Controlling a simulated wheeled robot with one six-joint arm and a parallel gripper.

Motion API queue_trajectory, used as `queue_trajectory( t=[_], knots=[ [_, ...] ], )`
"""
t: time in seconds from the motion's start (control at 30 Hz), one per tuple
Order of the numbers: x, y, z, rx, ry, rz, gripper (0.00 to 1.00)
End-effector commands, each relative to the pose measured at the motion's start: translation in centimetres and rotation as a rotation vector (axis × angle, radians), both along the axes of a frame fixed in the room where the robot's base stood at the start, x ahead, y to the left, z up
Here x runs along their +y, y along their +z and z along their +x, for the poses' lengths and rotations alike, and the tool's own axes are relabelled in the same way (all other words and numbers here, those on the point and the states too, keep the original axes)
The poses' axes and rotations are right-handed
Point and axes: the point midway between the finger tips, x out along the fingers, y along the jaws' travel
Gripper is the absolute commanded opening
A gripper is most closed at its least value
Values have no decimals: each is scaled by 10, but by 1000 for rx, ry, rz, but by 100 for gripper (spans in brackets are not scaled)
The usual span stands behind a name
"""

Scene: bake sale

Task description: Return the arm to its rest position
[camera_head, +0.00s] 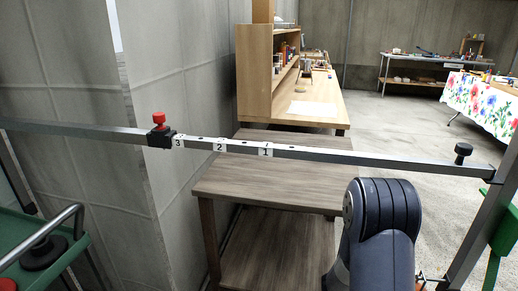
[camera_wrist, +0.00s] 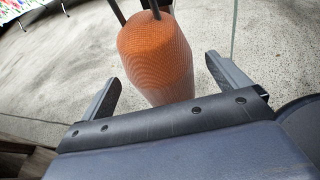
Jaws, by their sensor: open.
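My arm (camera_head: 385,220) shows at the lower right of the head view, a dark grey-blue bent link in front of the wooden table. My gripper is outside the head view. In the wrist view my gripper (camera_wrist: 161,68) is open, its two dark fingers spread apart. An orange, mesh-textured rounded thing (camera_wrist: 155,60) with dark rods at its top shows beyond and between the fingers. The fingers are not closed on it, and I cannot tell how far off it is. Its lower end is hidden behind the gripper body.
A metal bar (camera_head: 330,155) with a red knob (camera_head: 158,118) and number labels crosses the head view. Behind it stands a wooden table (camera_head: 270,183) with a lower shelf. A green cart (camera_head: 25,235) is at left. A concrete wall (camera_head: 180,100) rises beside the table. Open floor (camera_head: 400,135) lies right.

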Motion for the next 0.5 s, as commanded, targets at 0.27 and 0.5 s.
queue_trajectory(
  t=[0.27, 0.5],
  knots=[
    [-32, -14, 0, 1, -2, 1, 96],
    [-32, -9, 1, 1, 1, 0, 96]
  ],
)
